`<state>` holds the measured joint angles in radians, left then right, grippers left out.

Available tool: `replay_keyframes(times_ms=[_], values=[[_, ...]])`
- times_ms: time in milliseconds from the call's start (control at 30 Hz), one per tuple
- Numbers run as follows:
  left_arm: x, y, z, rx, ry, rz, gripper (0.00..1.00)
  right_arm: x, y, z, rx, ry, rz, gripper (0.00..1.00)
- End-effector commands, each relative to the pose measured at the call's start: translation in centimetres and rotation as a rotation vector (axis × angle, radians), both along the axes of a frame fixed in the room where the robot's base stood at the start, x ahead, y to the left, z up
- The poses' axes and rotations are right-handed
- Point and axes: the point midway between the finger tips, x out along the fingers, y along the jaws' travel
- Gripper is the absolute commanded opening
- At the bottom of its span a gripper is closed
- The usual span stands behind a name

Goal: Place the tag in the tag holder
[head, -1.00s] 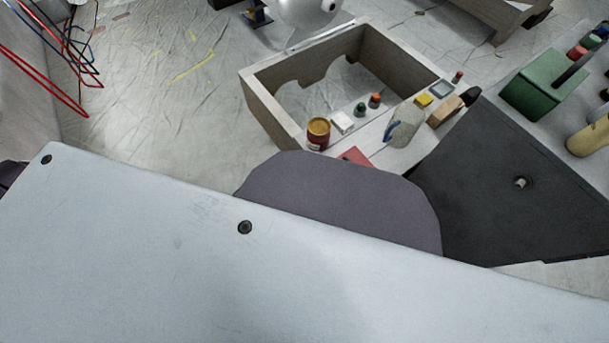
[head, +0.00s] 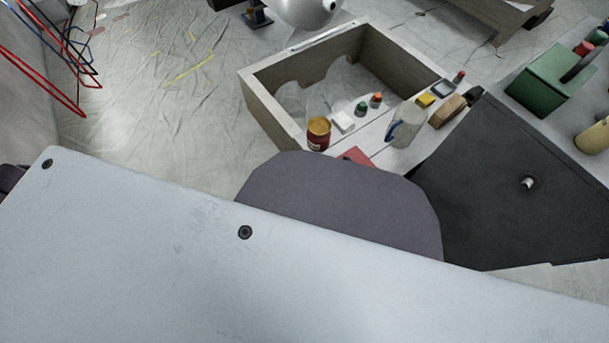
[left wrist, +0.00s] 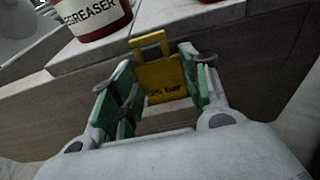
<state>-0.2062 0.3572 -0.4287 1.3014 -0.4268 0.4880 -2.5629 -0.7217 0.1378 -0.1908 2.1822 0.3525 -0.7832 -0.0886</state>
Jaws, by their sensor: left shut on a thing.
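The tag (left wrist: 166,83) is a yellow plate marked "25 bar" with an open loop at its top. It shows in the left wrist view. My left gripper (left wrist: 157,70) has green-padded fingers and is shut on the tag, one finger at each side. The tag is upright in front of a grey-brown wooden surface; I cannot tell whether it touches it. My left gripper does not show in the head view. I cannot make out a tag holder for certain in either view. My right gripper is in neither view.
The can marked "DEGREASER" also shows in the left wrist view (left wrist: 92,17). A green box (head: 548,80) and dark panel (head: 490,165) stand right.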

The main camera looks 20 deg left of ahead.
Motion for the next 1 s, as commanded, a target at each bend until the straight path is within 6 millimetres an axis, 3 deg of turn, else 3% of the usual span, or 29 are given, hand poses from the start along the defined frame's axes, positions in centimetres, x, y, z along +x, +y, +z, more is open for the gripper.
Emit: replay_keyframes(times_ms=[567, 600, 733, 1000], values=[[0.02, 0.01, -0.70, 0.000, 0.000, 0.001, 0.29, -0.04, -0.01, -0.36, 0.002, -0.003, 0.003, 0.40], [0.00, 0.02, -0.70, 0.001, -0.001, 0.001, 0.50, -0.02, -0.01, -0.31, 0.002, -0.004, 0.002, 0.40], [0.01, 0.02, -0.69, 0.001, -0.001, 0.000, 0.66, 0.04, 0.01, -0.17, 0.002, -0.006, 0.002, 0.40], [0.00, 0.03, -0.69, 0.001, -0.001, 0.000, 0.67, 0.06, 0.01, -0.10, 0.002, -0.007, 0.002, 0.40]])
